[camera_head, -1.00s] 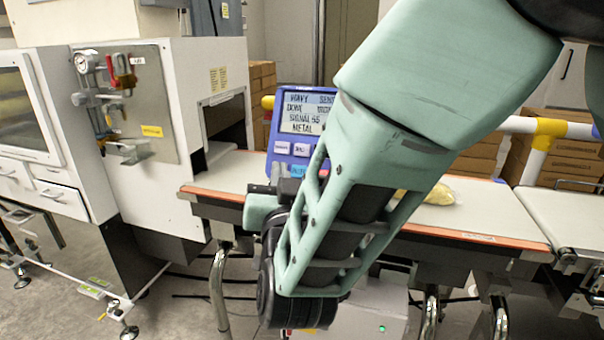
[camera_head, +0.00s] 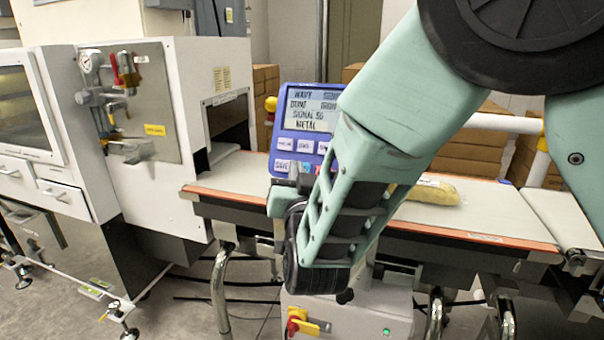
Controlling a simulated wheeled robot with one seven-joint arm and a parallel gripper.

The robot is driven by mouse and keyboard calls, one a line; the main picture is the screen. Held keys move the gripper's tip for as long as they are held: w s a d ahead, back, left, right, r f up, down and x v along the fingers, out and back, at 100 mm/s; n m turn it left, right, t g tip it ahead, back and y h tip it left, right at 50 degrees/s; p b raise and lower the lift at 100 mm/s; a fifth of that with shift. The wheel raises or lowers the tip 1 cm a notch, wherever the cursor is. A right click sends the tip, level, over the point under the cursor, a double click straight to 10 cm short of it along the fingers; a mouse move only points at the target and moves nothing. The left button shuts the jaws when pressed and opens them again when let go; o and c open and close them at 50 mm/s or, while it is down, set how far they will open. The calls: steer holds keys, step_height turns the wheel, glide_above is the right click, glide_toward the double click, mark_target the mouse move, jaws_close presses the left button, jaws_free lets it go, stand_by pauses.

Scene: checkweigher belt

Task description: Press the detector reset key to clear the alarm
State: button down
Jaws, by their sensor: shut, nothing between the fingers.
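The detector panel (camera_head: 333,97) is a blue console standing behind the belt's near edge, with a lit screen (camera_head: 308,110) on which "SIGNAL" and "METAL" can be read. Below the screen is a row of pale keys (camera_head: 284,145), with a lower row (camera_head: 282,165) partly covered by my arm and gripper. The key labels are too small to read, so I cannot tell which one is reset. My gripper (camera_head: 294,180) is shut and empty, just in front of the panel's lower edge. Its fingertips are small and dark, and whether they touch a key cannot be told.
A yellowish bagged product (camera_head: 435,191) lies on the conveyor belt (camera_head: 495,205) right of my arm. A white machine housing (camera_head: 195,150) with a tunnel opening stands left. A red and yellow switch (camera_head: 300,322) sits on the cabinet below.

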steer(key=shift+w+d+f, duration=0.2)
steer(key=shift+w+f, duration=0.05)
steer(key=shift+w, duration=0.25)
stand_by(1.8)
steer(key=shift+w+d+f+b, duration=0.1)
steer(key=shift+w+f+b, duration=0.1)
steer(key=shift+w+b, duration=0.25)
steer(key=shift+w+d+f+b, duration=0.15)
steer(key=shift+w+b, duration=0.05)
steer(key=shift+b, duration=0.2)
stand_by(0.4)
steer(key=shift+s, duration=0.1)
stand_by(0.4)
steer(key=shift+s+a+r, duration=0.25)
steer(key=shift+s+r, duration=0.1)
steer(key=shift+s, duration=0.25)
steer(key=shift+s+a+r+p, duration=0.15)
steer(key=shift+s+a+r, duration=0.2)
steer(key=shift+s, duration=0.35)
steer(key=shift+s+a+r+p, duration=0.15)
steer(key=shift+s+r, duration=0.25)
steer(key=shift+s, duration=0.3)
steer(key=shift+s+a+r+p, duration=0.1)
steer(key=shift+s+a+r, duration=0.25)
steer(key=shift+s, duration=0.35)
